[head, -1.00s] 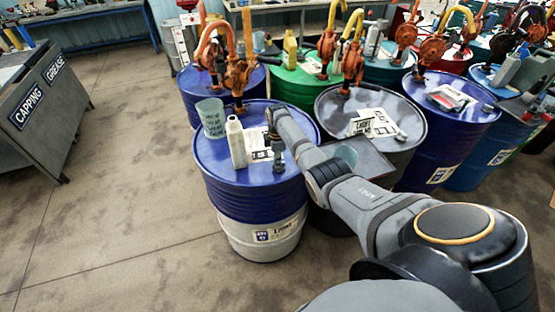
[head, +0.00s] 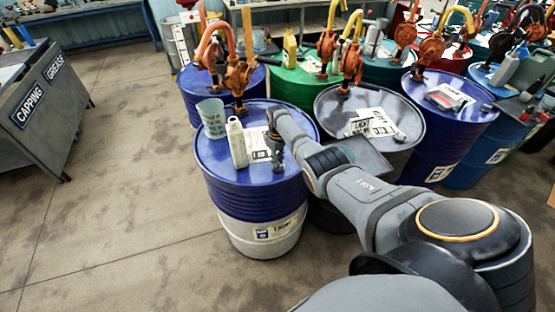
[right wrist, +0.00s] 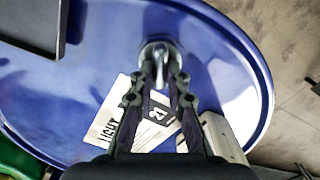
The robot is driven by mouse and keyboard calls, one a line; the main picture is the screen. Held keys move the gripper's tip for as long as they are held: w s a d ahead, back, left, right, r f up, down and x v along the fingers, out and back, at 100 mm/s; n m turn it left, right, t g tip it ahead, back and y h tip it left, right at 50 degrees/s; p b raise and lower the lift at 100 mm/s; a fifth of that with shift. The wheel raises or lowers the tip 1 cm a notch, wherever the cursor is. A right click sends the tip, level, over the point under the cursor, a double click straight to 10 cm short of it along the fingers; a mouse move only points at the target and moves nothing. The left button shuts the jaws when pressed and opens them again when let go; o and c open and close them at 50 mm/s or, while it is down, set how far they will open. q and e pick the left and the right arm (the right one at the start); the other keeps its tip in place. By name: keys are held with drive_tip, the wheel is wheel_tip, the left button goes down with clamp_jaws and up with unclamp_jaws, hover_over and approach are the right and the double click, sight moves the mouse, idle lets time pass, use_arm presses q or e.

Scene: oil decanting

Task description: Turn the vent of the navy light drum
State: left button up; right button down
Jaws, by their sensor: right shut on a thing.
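The navy light drum (head: 262,200) stands in the middle of the head view, with a blue top, a white lower part and a label. Its blue lid also fills much of the right wrist view (right wrist: 95,75). The vent (right wrist: 160,49) is a small round metal fitting on the lid with an upright piece. My right gripper (right wrist: 166,80) is above the lid, its fingers closed around the upright piece of the vent. In the head view my right gripper (head: 276,160) points down at the lid and hides the vent. My left gripper is not in view.
A pale jug (head: 237,143), a translucent measuring cup (head: 213,118) and a paper sheet (head: 260,142) are on the lid near my gripper. An orange hand pump (head: 238,75) rises behind. A grey drum (head: 340,105) stands at right.

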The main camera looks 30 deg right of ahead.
drive_tip(key=shift+d+m, duration=0.1)
drive_tip(key=shift+m, duration=1.5)
drive_tip(key=c, duration=1.3)
unclamp_jaws()
wheel_tip(320, 180, up, 12)
drive_tip(key=shift+r, duration=0.1)
